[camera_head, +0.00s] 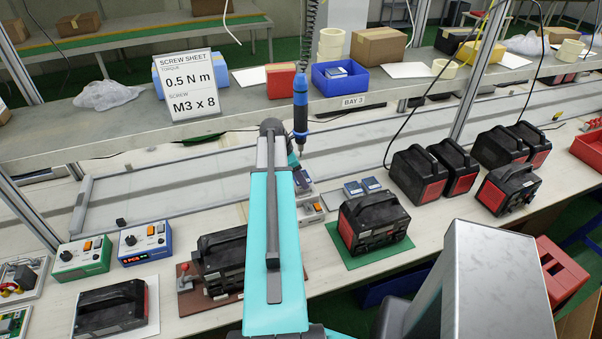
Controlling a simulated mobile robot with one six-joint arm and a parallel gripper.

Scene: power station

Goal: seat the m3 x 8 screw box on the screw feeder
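Two small blue boxes with grey tops, the left one (353,189) and the right one (371,184), lie side by side on the bench behind a black-and-red power unit; their labels are too small to read. Two small grey devices, a front one (311,213) with an orange spot and a rear one (302,183) with a dark blue top, stand just right of my teal arm and are partly covered by it. They look like screw feeders. I cannot tell which box is M3 x 8. My gripper is hidden behind my arm.
A sign (187,87) reads "0.5 N m" and "M3 x 8". A blue screwdriver (300,105) hangs above the feeders. A power unit (373,221) on a green mat stands at front right; another (220,259) stands left of my arm. More units (509,188) stand farther right.

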